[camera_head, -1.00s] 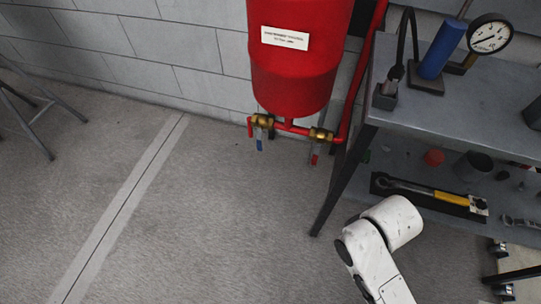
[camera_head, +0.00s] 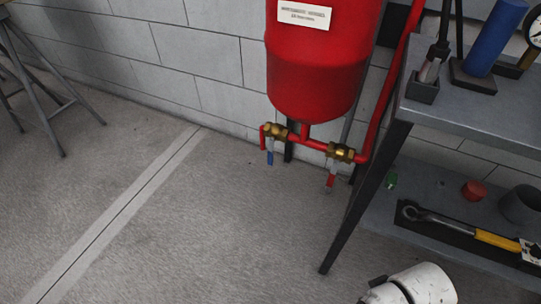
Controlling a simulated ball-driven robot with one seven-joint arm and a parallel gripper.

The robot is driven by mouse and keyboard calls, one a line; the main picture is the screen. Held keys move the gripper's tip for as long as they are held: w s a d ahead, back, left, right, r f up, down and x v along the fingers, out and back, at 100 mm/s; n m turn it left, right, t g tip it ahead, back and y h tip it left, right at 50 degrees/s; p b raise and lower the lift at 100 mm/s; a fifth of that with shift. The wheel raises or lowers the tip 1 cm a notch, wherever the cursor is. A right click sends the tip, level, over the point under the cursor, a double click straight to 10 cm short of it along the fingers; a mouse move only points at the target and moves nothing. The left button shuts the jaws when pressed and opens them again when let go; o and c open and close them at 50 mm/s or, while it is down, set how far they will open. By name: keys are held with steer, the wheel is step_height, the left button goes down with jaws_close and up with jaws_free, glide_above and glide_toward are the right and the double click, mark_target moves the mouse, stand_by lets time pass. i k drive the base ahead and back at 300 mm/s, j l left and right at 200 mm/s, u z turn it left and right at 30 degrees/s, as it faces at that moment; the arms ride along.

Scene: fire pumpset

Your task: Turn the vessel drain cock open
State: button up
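A red vessel (camera_head: 318,62) with a white label hangs against the block wall. Under it runs a red pipe (camera_head: 310,143) with two brass valves. The left valve (camera_head: 274,131) has a blue lever (camera_head: 270,158) hanging down, by a short red pipe end. The right valve (camera_head: 341,152) has a red lever (camera_head: 331,181) hanging down, close to the rack. Which one is the drain cock is not marked legibly. Part of my white arm shows at the bottom edge, right of centre. My gripper is not in view.
A grey rack (camera_head: 470,112) with a dark leg stands right of the vessel. Its lower shelf holds a yellow-handled wrench (camera_head: 497,241) and a red cap (camera_head: 474,190). A stool (camera_head: 40,90) stands far left. The floor (camera_head: 190,235) before the valves is clear.

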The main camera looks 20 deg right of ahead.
mark_target(269, 153)
steer(key=i+j+u, duration=0.1)
steer(key=i+u, duration=0.35)
steer(key=i+j+z, duration=0.3)
steer(key=i+z, duration=0.15)
steer(key=z, duration=0.3)
